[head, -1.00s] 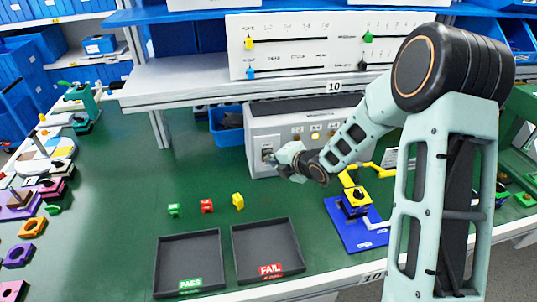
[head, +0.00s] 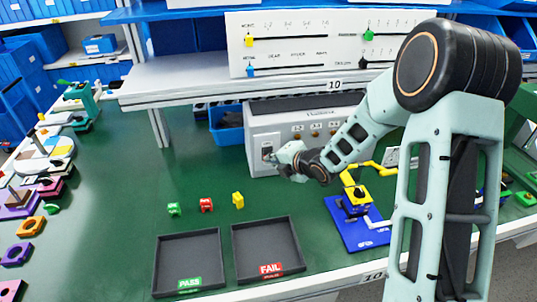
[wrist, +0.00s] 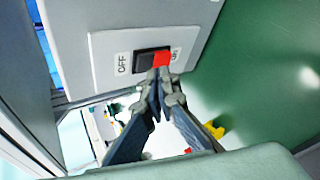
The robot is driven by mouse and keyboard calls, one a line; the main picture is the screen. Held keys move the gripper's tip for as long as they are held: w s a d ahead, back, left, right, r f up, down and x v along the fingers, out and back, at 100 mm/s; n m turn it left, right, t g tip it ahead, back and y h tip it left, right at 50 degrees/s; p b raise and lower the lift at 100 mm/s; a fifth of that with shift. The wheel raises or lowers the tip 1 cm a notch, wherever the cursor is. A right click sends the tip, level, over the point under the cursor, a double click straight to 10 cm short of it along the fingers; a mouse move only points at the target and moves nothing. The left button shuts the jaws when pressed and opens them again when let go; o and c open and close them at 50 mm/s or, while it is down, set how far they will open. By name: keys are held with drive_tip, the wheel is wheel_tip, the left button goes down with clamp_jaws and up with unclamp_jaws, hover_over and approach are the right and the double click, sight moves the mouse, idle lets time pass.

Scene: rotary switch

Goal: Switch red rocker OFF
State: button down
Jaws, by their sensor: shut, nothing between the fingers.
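The rocker switch (wrist: 150,61) is set in a white plate (wrist: 106,60) on the grey box. Its black half is beside the OFF label and its red half is on the ON side, partly hidden by my fingertips. The plate also shows in the head view (head: 266,147) at the box's left end. My gripper (wrist: 162,76) is shut and empty, with its tips right at the rocker's red half. I cannot tell whether they touch. In the head view my gripper (head: 275,158) is just in front of the plate.
The grey box (head: 262,125) has a row of small lamps (head: 315,135) on its front. A blue bin (head: 224,136) is behind it at left. Small coloured blocks (head: 206,205) and two dark trays (head: 188,260) are on the green bench, with a blue-based fixture (head: 360,235) at right.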

drive_tip(key=shift+s+d, duration=0.1)
drive_tip(key=shift+s, duration=0.15)
drive_tip(key=shift+f, duration=0.1)
drive_tip(key=s+b, duration=0.1)
drive_tip(key=s+d, duration=0.1)
drive_tip(key=s, duration=0.1)
drive_tip(key=s+b, duration=0.1)
drive_tip(key=shift+s+d+f+b, duration=0.15)
drive_tip(key=shift+s+f+b, duration=0.15)
drive_tip(key=shift+s, duration=0.1)
